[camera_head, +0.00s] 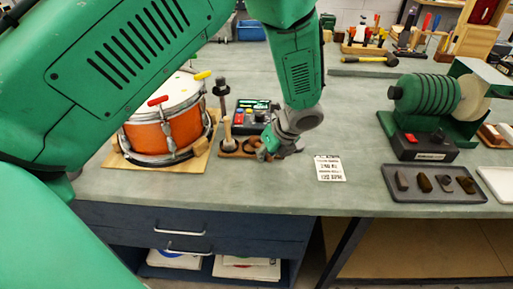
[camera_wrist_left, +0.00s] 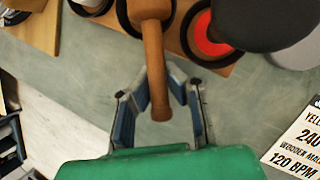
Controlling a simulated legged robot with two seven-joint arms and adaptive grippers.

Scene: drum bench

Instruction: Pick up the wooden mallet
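The wooden mallet (camera_wrist_left: 154,60) shows in the left wrist view as a brown handle running down from a thicker wooden part at the top edge. My left gripper (camera_wrist_left: 158,90) is open, with one blue-padded finger on each side of the handle's lower end. I see no clear grip on it. In the head view my left gripper (camera_head: 272,147) is low over the front of a small wooden rack (camera_head: 240,154) and hides part of it. I cannot clearly make out the mallet there. My right gripper is not in view.
An orange drum (camera_head: 165,133) stands left of the rack; a control box (camera_head: 254,116) is behind it. A printed card (camera_head: 329,168) lies to the right. Farther right are a green machine (camera_head: 432,95) and a dark tray (camera_head: 396,194). The bench middle is clear.

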